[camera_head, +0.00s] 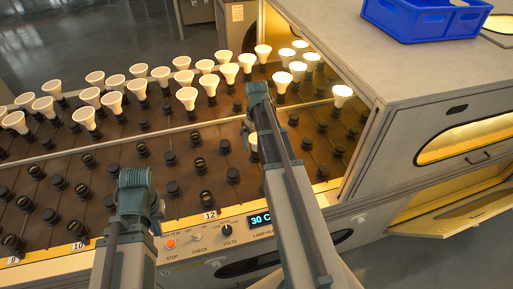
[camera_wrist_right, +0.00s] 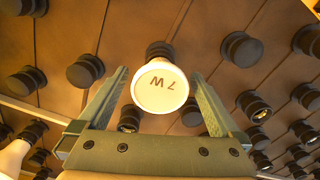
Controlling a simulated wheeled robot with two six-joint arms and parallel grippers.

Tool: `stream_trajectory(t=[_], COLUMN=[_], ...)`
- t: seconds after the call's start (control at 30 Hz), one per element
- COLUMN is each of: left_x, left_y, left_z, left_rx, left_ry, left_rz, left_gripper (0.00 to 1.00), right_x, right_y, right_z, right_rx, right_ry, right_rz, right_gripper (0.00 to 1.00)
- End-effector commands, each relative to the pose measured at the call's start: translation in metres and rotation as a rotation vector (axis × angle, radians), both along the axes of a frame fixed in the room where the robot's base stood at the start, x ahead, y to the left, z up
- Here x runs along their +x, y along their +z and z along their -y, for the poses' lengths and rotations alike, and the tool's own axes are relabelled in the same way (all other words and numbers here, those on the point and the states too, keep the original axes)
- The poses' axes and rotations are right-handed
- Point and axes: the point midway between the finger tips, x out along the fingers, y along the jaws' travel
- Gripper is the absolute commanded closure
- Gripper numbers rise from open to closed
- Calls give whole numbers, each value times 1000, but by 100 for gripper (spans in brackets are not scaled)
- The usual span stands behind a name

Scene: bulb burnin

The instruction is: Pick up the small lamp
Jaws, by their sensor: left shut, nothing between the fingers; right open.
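The small lamp (camera_wrist_right: 160,88), with a round white face marked "7 W", stands in a dark socket in the right wrist view. My right gripper (camera_wrist_right: 158,95) is open, with one finger on each side of the lamp and gaps between. In the head view, a white lamp (camera_head: 253,142) shows partly behind my right arm, which hides most of it and the right fingers. My left gripper (camera_head: 138,190) is over the front sockets at lower left, shut and empty; its fingertips are hard to see.
Dark empty sockets (camera_head: 172,189) fill the front of the rack. A grey cabinet (camera_head: 385,80) stands at right with a blue crate (camera_head: 425,22) on top. A control panel (camera_head: 200,238) runs along the front edge.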

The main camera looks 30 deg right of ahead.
Motion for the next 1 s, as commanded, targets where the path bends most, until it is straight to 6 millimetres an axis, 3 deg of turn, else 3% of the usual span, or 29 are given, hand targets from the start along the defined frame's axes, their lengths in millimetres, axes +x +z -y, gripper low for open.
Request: stream_trajectory(t=[0.03, 0.13, 0.43, 0.9, 1.0], left_x=[0, 0, 0, 0, 0], left_y=[-14, -22, -22, -22, -22], left_z=[0, 0, 0, 0, 0], left_rx=[0, 0, 0, 0, 0], left_ry=[0, 0, 0, 0, 0], left_rz=[0, 0, 0, 0, 0], left_gripper=[100, 100, 100, 100, 100], right_x=[0, 0, 0, 0, 0], right_y=[-14, -22, -22, -22, -22], right_z=[0, 0, 0, 0, 0], right_rx=[0, 0, 0, 0, 0], right_ry=[0, 0, 0, 0, 0], right_rz=[0, 0, 0, 0, 0], right_gripper=[0, 0, 0, 83, 83])
